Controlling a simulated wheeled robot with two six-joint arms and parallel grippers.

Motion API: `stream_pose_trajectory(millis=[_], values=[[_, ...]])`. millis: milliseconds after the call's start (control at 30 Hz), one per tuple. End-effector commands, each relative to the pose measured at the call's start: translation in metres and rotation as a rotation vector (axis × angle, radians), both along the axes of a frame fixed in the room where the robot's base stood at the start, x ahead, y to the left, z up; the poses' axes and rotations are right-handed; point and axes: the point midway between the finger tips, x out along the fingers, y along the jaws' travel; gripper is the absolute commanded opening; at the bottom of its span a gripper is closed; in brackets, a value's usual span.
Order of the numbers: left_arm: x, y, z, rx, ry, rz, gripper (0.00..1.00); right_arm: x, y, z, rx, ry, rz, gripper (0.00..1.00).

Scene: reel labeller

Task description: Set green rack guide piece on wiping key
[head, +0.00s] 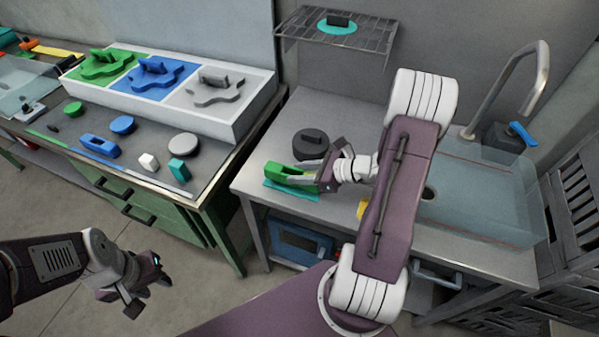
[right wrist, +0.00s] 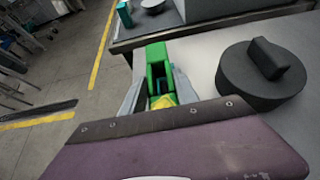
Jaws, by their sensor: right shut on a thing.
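A green piece (head: 281,171), which I take for the rack guide piece, is held in my right gripper (head: 303,174) at the left end of the sink counter. In the right wrist view, the green piece (right wrist: 156,62) stands between the two grey fingers (right wrist: 155,92). A flat teal pad (head: 292,191) shows just below the green piece in the head view; it may be the wiping key. I cannot tell whether the piece touches it. My left gripper (head: 148,289) is open and empty, low at the left, away from the tables.
A dark round knobbed piece (head: 310,144) stands on the counter behind my right gripper; it also shows in the right wrist view (right wrist: 262,80). The sink (head: 470,205) lies right. The left bench holds a white tray (head: 235,123) with three knobbed pieces and several loose parts.

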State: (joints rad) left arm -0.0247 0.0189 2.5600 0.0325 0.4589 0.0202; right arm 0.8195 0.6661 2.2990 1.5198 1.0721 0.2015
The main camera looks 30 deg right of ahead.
Motion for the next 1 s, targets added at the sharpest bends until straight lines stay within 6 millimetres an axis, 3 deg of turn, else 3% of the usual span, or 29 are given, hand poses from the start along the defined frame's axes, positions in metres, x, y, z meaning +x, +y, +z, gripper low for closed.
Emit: stream_pose_trajectory(millis=[200, 233, 300, 600, 767, 1000], values=[[0.0, 0.0, -0.004, 0.0, 0.0, 0.0, 0.36, 0.0, 0.0, -0.004, 0.001, -0.001, 0.0, 0.0], [0.0, 0.0, -0.004, 0.0, 0.0, 0.0, 0.36, 0.0, 0.0, -0.004, 0.0, 0.0, 0.0, 0.39], [0.0, 0.0, -0.004, 0.0, 0.0, 0.0, 0.36, 0.0, 0.0, -0.004, 0.0, 0.0, 0.0, 0.58], [0.0, 0.0, -0.003, 0.0, 0.0, 0.0, 0.36, 0.0, 0.0, -0.003, 0.0, 0.0, 0.0, 0.58], [0.0, 0.0, 0.015, 0.0, 0.0, 0.0, 0.36, -0.001, -0.001, 0.016, 0.0, 0.0, -0.001, 0.58], [0.0, 0.0, 0.013, 0.0, 0.0, 0.0, 0.36, -0.045, -0.041, 0.041, -0.005, -0.003, -0.007, 0.58]])
